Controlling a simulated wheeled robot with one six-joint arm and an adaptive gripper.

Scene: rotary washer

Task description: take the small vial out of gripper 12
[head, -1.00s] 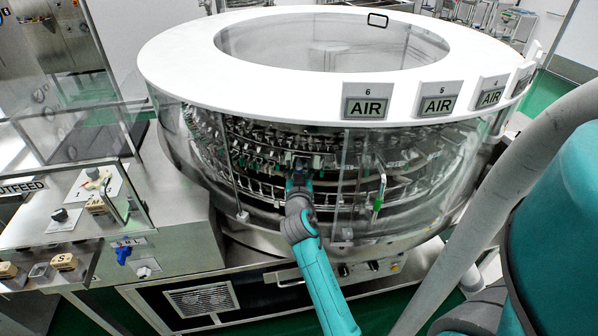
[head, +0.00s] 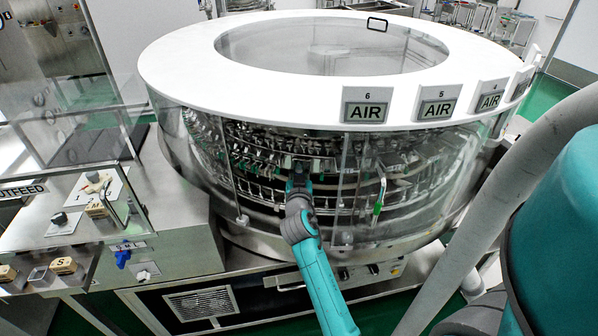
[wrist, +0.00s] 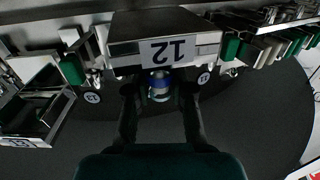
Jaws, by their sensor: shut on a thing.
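The block of gripper 12 (wrist: 165,50) shows at the top middle of the wrist view, its label upside down. The small vial (wrist: 160,86) shows just below that label, with a blue band and a pale glassy end. My gripper (wrist: 160,98) has its two dark fingers on either side of the vial and is shut on it. Whether the vial is still held in gripper 12 I cannot tell. In the head view my gripper (head: 299,172) reaches through the front opening of the washer (head: 250,190), and the vial is too small to make out.
Neighbouring washer grippers with green pads (wrist: 72,68) stand close on both sides in the wrist view. A clear panel with a green handle (head: 378,205) is right of my arm. The white top ring (head: 190,60) is above it.

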